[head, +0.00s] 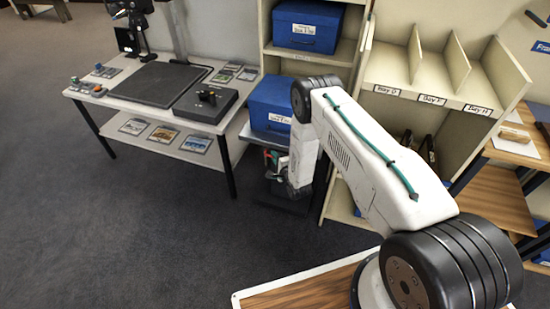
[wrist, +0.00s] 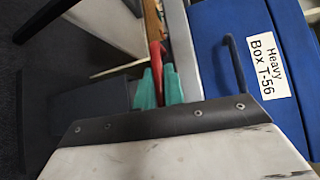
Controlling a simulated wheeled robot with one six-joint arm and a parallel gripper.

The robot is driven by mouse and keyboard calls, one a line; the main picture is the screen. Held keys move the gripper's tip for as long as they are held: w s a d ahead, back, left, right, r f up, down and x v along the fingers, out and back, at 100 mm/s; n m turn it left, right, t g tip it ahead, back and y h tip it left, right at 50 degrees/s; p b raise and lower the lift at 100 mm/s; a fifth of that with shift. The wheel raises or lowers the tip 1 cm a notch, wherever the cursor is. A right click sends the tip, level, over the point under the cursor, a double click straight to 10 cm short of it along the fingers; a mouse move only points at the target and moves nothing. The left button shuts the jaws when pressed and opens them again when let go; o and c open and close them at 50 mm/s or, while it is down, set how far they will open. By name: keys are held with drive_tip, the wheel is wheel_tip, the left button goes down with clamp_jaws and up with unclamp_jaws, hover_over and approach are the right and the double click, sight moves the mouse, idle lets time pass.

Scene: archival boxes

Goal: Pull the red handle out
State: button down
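The red handle (wrist: 155,52) shows in the wrist view as a narrow red bar at the end of a wooden-coloured strip. My gripper (wrist: 160,88) has teal fingertips, one on each side of the red bar. The red fills the narrow gap between them, so the gripper looks shut on it. The lower part of the handle is hidden behind the fingers and my wrist housing. In the head view, my gripper (head: 278,167) is low beside the shelf, under the blue box, and a small bit of red shows there.
A blue box (wrist: 220,65) labelled "Heavy Box T-56" is close right of my gripper; its dark handle sticks out. The blue box (head: 268,103) also shows in the head view. A white table (head: 85,93) stands left, shelves (head: 405,72) right. Dark floor (head: 150,220) is clear front left.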

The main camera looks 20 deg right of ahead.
drive_tip(key=s+a, duration=0.1)
drive_tip(key=s, duration=0.1)
drive_tip(key=s+a, duration=0.2)
drive_tip(key=shift+s, duration=0.1)
drive_tip(key=shift+f, duration=0.1)
drive_tip(key=c, duration=1.8)
unclamp_jaws()
drive_tip(key=shift+a, duration=0.1)
drive_tip(key=shift+o, duration=0.2)
drive_tip(key=v, duration=0.8)
